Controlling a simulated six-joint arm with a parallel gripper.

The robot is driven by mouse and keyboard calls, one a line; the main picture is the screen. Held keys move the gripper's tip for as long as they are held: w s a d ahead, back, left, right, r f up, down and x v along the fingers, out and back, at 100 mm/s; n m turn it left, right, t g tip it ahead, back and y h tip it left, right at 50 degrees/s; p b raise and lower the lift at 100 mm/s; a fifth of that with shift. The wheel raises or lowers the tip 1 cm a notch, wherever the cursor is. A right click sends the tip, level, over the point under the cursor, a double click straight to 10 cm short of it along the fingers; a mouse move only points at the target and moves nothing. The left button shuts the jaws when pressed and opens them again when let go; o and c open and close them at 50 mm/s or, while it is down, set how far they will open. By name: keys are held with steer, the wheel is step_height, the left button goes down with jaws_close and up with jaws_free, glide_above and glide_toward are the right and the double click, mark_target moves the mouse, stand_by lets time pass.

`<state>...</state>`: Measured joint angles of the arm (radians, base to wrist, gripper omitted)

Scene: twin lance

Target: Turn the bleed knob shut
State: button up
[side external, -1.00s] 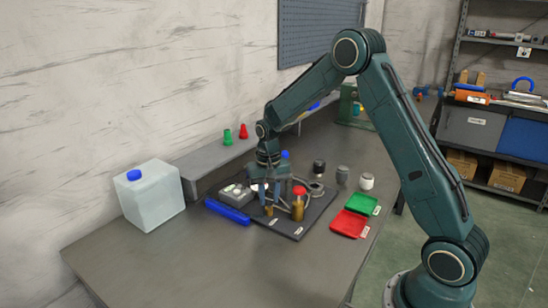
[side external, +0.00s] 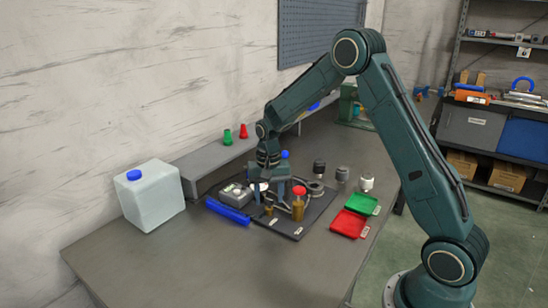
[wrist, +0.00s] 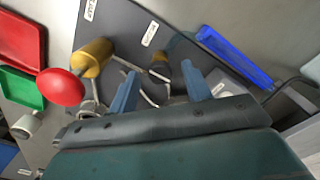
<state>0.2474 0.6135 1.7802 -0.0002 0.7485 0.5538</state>
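My gripper (side external: 269,190) points down over the dark plate (side external: 318,208). In the wrist view its two blue-grey fingers (wrist: 158,82) stand apart with nothing held between them. A small brass fitting (wrist: 160,66) shows beyond and between the fingertips; it also shows just below the gripper in the side view (side external: 269,210). A red knob on a brass body (side external: 298,191) stands to the right of the fingers, apart from them. In the wrist view the red knob (wrist: 60,87) is at the left. I cannot tell which part is the bleed knob; the labels are unreadable.
A blue bar (side external: 228,211) lies left of the plate, with a grey box (side external: 236,194) behind it. Red (side external: 349,223) and green (side external: 361,204) trays lie to the right. A translucent jug (side external: 152,198) stands at left. The front table is clear.

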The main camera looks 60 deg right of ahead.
mark_target(270, 201)
step_height(270, 201, up, 14)
stand_by(1.0)
steer(key=s+a+r+n+t, duration=0.1)
steer(key=s+a+r+n, duration=0.1)
steer(key=s+a+r, duration=0.4)
steer(key=s+a+r+n+t, duration=0.2)
steer(key=s+r+n, duration=0.1)
steer(key=s, duration=0.5)
steer(key=s+a+f+n+t, duration=0.1)
steer(key=s+n, duration=0.1)
steer(key=s, duration=0.5)
steer(key=s+a+f+n+t, duration=0.1)
steer(key=s+a+n, duration=0.1)
steer(key=s, duration=0.4)
steer(key=shift+s+a+t, duration=0.25)
steer(key=shift+s+t, duration=0.05)
steer(key=shift+s, duration=0.05)
